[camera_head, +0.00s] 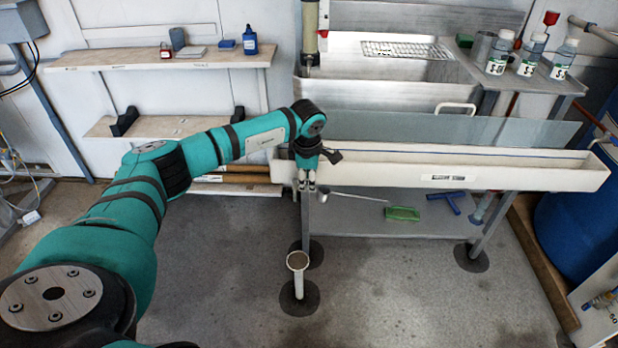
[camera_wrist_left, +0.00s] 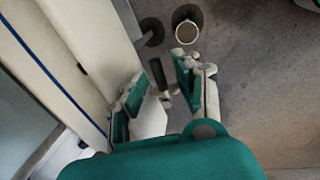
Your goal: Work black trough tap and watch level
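The long white trough (camera_head: 400,172) runs across the front of the steel bench, with a blue line along its inside and a label on its front. It also shows at the left of the left wrist view (camera_wrist_left: 62,35). My left gripper (camera_head: 307,186) points down at the trough's left end. In the left wrist view its fingers (camera_wrist_left: 160,88) are apart. A dark piece, perhaps the black tap (camera_wrist_left: 158,73), shows between them; I cannot tell whether they touch it. The water level cannot be made out. My right gripper is out of view.
An open-topped white standpipe (camera_head: 297,262) stands on the floor below the trough's left end. A steel sink (camera_head: 385,75) is behind. Bottles (camera_head: 527,55) stand on the right shelf. The front floor is clear.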

